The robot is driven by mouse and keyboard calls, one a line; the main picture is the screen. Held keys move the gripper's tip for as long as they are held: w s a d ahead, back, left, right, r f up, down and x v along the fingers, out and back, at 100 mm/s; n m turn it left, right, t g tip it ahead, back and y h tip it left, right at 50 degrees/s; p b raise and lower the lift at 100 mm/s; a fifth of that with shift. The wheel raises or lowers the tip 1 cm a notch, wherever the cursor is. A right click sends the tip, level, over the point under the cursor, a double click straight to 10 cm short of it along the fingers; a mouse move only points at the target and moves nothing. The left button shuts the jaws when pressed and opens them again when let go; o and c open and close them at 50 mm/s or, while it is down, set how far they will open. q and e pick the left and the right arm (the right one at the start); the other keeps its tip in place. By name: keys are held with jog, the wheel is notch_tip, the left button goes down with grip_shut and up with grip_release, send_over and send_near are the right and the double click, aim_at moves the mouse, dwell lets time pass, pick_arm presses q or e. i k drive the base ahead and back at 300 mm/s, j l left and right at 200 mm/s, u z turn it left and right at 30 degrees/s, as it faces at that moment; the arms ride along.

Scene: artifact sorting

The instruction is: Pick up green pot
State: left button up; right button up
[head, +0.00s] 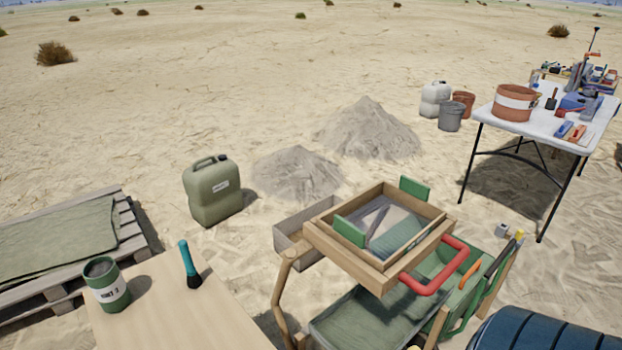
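In the head view, the green pot (112,295) is a dark green cylinder with a white label, standing upright at the left part of the light wooden table (165,320). The lettering on its label is too small to read surely. Its top shows a dark grey-green surface inside the rim. Nothing touches it. Neither of my grippers is in view.
A brush with a teal handle (187,259) stands right of the pot. A wooden sieve (330,238) with a red handle is further right. A green jerrycan (212,195) stands on the sand behind, and a pallet (135,225) lies left.

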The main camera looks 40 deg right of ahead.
aim_at(104, 277)
jog(key=z, duration=1.7)
jog(key=u, duration=1.7)
jog(key=k+l+z, duration=0.1)
jog(key=z, duration=0.25)
jog(key=k+l+z, duration=0.1)
jog(key=z, duration=0.25)
jog(key=k+l+z, duration=0.2)
jog(key=z, duration=0.15)
